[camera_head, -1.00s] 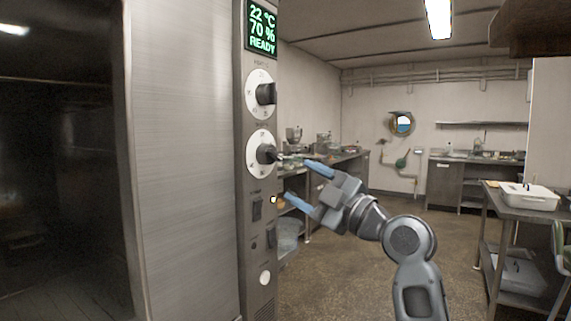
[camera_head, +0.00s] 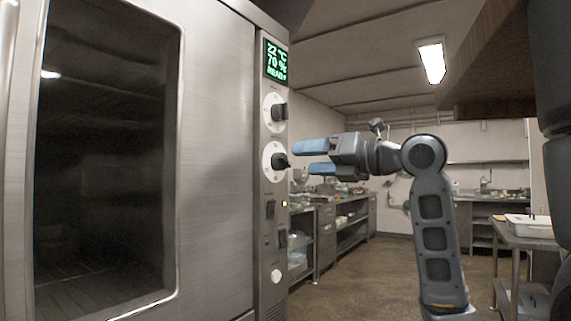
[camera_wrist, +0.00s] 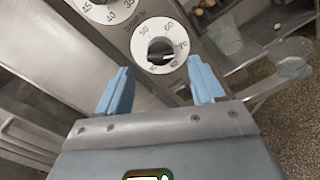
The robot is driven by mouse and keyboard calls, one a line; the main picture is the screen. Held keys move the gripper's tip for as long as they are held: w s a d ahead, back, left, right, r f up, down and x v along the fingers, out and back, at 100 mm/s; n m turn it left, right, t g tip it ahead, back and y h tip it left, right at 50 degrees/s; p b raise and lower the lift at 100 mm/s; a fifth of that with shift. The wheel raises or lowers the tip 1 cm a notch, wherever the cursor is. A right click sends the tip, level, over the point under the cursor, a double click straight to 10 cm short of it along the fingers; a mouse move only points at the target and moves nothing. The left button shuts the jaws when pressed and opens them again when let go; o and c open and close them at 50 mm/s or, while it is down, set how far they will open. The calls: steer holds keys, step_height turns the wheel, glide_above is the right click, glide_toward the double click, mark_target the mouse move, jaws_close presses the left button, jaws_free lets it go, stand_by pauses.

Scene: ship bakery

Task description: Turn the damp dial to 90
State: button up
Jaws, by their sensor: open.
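The damp dial (camera_head: 275,161) is the lower of two round white dials with black knobs on the cabinet's narrow control panel. Its black knob (camera_head: 282,161) sticks out towards my gripper. In the wrist view the damp dial (camera_wrist: 143,32) lies ahead, between and beyond the fingertips, with 50, 60 and 70 readable on its face. The display (camera_head: 277,60) above reads 22 °C, 70 % and READY. My gripper (camera_head: 308,158) is open and empty, its blue fingers pointing at the panel. It stands a short gap right of the knob, not touching it.
The upper dial (camera_head: 274,112) sits close above. Dark switches (camera_head: 270,209) and a white button (camera_head: 276,276) are below. A large glass-doored cabinet (camera_head: 215,150) fills the left. A dark overhead ledge (camera_head: 500,70) hangs upper right. Benches line the back; floor between them is clear.

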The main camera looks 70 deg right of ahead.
mark_target(288, 161)
steer(key=x, duration=0.6)
steer(key=shift+p, duration=0.35)
steer(key=c, duration=1)
steer(key=shift+c, duration=0.2)
